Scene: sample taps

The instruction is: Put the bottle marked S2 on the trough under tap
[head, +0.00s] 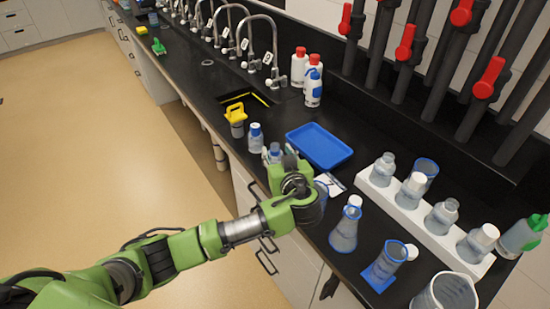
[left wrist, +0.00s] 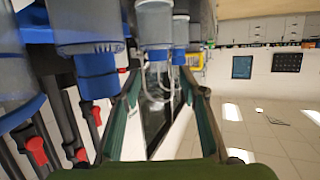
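My left gripper (head: 282,160) is over the front edge of the black counter, close to a small clear bottle (head: 274,152). In the left wrist view the two fingers (left wrist: 162,80) are spread, with no object gripped between them. A blue-capped bottle (left wrist: 155,25) shows beyond the fingertips there, in a turned picture. Another blue-capped bottle (head: 255,137) stands farther along the counter. I cannot read S2 on any bottle. The sink-like trough (head: 258,98) lies under a row of curved taps (head: 274,50) with white tags. My right gripper is not in view.
A blue tray (head: 319,146) lies right of the gripper. A white rack (head: 410,215) holds several bottles, with flasks (head: 345,230) in front. A yellow-topped container (head: 236,116) stands before the trough. White bottles (head: 299,68) stand behind it.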

